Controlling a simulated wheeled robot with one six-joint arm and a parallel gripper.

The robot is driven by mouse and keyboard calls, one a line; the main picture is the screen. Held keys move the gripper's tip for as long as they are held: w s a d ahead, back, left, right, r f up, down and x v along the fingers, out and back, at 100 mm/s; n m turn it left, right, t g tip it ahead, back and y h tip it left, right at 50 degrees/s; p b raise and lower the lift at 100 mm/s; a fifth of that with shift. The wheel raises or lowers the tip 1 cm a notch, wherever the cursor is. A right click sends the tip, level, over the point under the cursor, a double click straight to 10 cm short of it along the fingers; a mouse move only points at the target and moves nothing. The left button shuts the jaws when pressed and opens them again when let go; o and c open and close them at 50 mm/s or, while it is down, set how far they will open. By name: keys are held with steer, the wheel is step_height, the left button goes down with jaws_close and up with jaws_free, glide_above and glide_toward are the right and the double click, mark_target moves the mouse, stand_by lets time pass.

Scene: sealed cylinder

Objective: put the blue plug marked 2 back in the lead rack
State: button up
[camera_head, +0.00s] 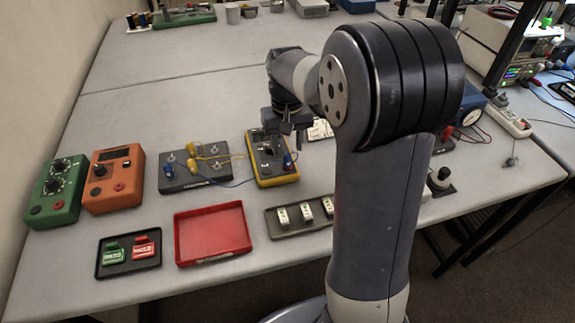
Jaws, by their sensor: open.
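A blue plug (288,162) stands at the lower right of a yellow meter (272,178); its marking is too small to read. My gripper (287,132) hangs open over the far part of the meter, apart from the blue plug, and hides some of the meter. I cannot tell for sure which thing is the lead rack; a green stand (185,19) with several small upright items is at the far left.
Green (57,190) and orange (113,180) boxes stand at left. A red tray (212,233), a black tray (128,271) with green and red pieces, and a grey tray (272,223) with white blocks lie in front. My arm hides the right middle. The table behind the meter is largely clear.

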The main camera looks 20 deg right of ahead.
mark_target(287, 154)
step_height(287, 154, down, 5)
steer(key=shift+f+b, duration=0.1)
steer(key=shift+b, duration=1.15)
steer(key=shift+p, duration=0.35)
steer(key=shift+c, duration=0.5)
jaws_close()
steer(key=shift+r+p, duration=2.5)
steer(key=shift+r, duration=0.6)
steer(key=shift+w, duration=0.1)
